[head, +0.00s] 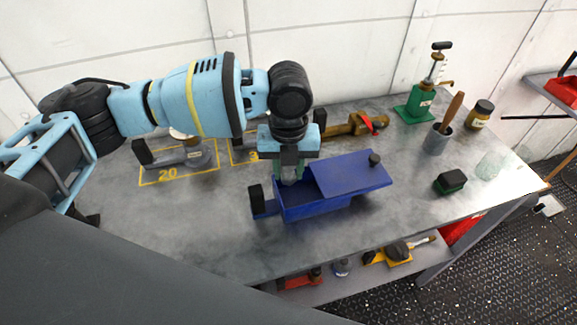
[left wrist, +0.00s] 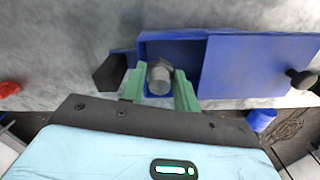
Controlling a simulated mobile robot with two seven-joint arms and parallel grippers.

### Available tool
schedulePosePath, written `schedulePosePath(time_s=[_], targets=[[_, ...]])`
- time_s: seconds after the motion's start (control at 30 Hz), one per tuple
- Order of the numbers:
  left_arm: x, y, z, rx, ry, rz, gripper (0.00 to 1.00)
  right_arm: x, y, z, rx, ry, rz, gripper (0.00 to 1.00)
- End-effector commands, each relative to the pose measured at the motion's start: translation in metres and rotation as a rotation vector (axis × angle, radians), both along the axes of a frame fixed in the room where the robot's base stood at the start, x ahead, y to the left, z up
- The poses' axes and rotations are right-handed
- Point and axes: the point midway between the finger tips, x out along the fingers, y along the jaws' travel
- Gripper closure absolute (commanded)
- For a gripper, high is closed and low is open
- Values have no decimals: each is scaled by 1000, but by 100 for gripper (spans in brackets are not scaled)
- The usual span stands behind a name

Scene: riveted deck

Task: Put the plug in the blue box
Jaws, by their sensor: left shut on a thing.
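The blue box (head: 305,210) stands near the front of the workbench. Its flat blue lid (head: 350,175) covers the right part and leaves the left end open. My left gripper (head: 291,175) points down over that open end. In the left wrist view its green fingers (left wrist: 159,88) are shut on a grey metal plug (left wrist: 160,76) with a hexagonal head. The plug shows against the box's opening (left wrist: 175,50); I cannot tell how deep it sits. In the head view the fingers mostly hide it. My right gripper is not in view.
A dark knob (head: 374,159) sticks up at the lid's right end, and a black block (head: 256,198) stands at the box's left end. A brass tool (head: 350,127) lies behind. A green-based pump (head: 420,105), a grey cup (head: 438,138) and a dark green block (head: 450,181) stand right.

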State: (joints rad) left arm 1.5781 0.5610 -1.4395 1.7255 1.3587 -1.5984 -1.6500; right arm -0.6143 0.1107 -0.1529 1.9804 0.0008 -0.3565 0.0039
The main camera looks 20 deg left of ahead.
Motion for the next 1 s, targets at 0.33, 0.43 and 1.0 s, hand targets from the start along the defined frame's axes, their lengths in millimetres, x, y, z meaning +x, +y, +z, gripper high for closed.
schedulePosePath(time_s=[0.33,0.43,1.0], targets=[[0,0,-11,-1,3,0,93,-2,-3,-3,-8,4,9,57],[0,0,-15,-1,2,0,93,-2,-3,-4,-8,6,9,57],[0,0,-18,1,1,0,44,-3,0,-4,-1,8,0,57]])
